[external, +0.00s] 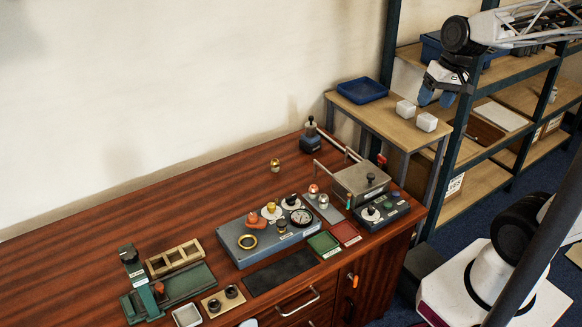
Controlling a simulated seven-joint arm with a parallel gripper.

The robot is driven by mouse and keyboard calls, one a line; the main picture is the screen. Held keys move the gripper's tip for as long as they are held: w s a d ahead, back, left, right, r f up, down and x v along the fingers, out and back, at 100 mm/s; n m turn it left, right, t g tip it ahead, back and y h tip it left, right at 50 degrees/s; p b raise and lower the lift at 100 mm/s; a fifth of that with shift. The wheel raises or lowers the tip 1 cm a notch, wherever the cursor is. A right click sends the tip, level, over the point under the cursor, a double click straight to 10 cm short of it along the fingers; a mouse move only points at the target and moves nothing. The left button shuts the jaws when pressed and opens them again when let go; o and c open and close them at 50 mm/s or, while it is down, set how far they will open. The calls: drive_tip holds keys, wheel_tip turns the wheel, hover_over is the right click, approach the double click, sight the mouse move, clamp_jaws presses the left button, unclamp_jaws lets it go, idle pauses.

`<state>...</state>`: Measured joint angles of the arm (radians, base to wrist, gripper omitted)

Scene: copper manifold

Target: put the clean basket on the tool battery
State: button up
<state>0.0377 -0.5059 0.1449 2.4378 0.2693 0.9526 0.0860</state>
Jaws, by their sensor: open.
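My gripper (436,97) is at the upper right, empty and open, with blue fingertips pointing down. It hangs high above the bench, in front of the shelving. My gripper is apart from both.
A grey fixture with gauge and knobs (242,256) fills the bench's middle. A green press-like stand (133,275) and a tan compartment rack (160,266) are at left. A side table holds a blue tray (362,91) and white blocks (427,122). The bench's back left is clear.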

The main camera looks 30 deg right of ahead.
drive_tip(key=s+d+r+n+t+h, duration=0.1)
drive_tip(key=s+d+n+h, duration=0.1)
drive_tip(key=s, duration=0.4)
drive_tip(key=shift+d+r+n+h, duration=0.35)
drive_tip(key=shift+d+n+h, duration=0.05)
drive_tip(key=shift+d, duration=0.05)
idle(0.9)
